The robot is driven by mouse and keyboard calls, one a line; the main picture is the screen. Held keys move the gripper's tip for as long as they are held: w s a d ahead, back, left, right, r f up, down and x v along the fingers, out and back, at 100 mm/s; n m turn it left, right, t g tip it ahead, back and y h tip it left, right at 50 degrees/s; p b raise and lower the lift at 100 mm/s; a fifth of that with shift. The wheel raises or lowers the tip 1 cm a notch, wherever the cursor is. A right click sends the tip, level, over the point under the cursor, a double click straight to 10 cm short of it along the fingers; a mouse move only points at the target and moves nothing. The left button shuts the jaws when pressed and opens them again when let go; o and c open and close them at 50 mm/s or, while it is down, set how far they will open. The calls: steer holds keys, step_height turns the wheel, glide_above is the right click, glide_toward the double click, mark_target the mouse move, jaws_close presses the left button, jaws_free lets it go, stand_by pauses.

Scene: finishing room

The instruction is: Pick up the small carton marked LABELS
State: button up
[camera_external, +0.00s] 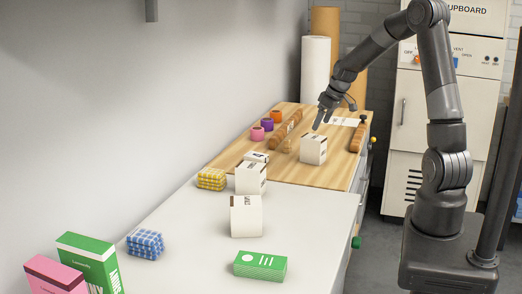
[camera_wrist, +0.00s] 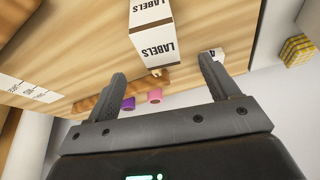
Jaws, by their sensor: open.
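The small white carton marked LABELS (camera_wrist: 156,47) has a dark brown band and shows beyond my gripper's fingertips in the wrist view. In the external view, a white carton (camera_external: 313,150) stands upright on the wooden worktop, just below my gripper (camera_external: 322,118); its print is too small to read there, but it appears to be the same one. My gripper (camera_wrist: 163,76) is open and empty, its two fingers spread wide. The carton lies ahead of the gap between them, apart from both.
Similar white cartons (camera_external: 250,178) (camera_external: 246,216) stand nearer on the bench. A yellow checked bundle (camera_external: 211,179), a blue checked bundle (camera_external: 145,244) and a green pack (camera_external: 260,265) lie there too. Purple (camera_external: 267,125) and pink (camera_external: 257,133) rolls sit near the wall.

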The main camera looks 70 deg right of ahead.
mark_target(315, 143)
steer(key=shift+d+f, duration=0.3)
steer(key=shift+f, duration=0.1)
steer(key=x, duration=1)
steer(key=shift+w+a+f, duration=0.1)
steer(key=shift+a+f, duration=0.05)
steer(key=shift+f, duration=0.05)
steer(key=shift+r, duration=0.1)
steer(key=c, duration=1.2)
